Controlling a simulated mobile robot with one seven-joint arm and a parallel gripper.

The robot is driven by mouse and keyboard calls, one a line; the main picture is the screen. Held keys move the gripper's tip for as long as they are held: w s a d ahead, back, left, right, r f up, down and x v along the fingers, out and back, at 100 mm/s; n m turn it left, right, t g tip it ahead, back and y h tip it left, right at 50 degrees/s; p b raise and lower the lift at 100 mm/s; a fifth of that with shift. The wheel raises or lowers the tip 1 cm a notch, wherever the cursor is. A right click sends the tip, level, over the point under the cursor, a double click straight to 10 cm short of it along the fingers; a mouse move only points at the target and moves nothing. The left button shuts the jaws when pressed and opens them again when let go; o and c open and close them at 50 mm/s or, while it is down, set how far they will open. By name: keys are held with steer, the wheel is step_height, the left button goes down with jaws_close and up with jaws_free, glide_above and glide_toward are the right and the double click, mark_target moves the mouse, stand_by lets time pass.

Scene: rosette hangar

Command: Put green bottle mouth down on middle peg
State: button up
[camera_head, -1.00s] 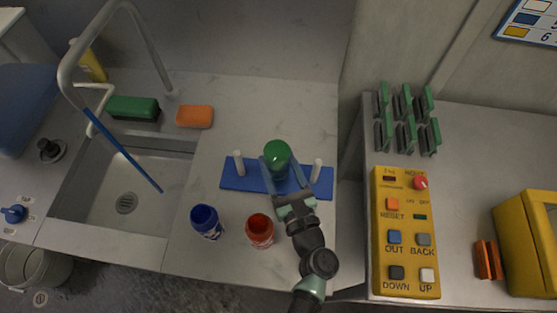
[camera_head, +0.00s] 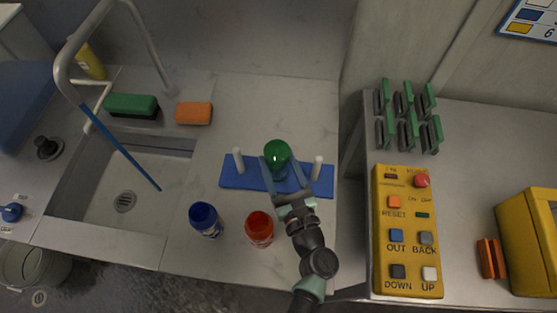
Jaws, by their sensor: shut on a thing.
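The green bottle (camera_head: 277,153) is between the fingers of my gripper (camera_head: 278,172), which is shut on it. Its rounded green end faces up. It is over the middle of the blue peg board (camera_head: 233,180). A white left peg (camera_head: 239,161) and a white right peg (camera_head: 317,168) stand bare on the board. The middle peg is hidden behind the bottle and my gripper. I cannot tell whether the bottle is around the peg or just above it.
A blue cup-like bottle (camera_head: 205,220) and a red one (camera_head: 259,229) stand in front of the board. The sink (camera_head: 110,190) with its faucet is at left. An orange sponge (camera_head: 194,113) lies behind it. A yellow button panel (camera_head: 407,235) is at right.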

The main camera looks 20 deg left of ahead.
steer(key=o, duration=1.3)
steer(key=b+v, duration=0.1)
steer(key=v, duration=1.2)
steer(key=shift+b, duration=0.3)
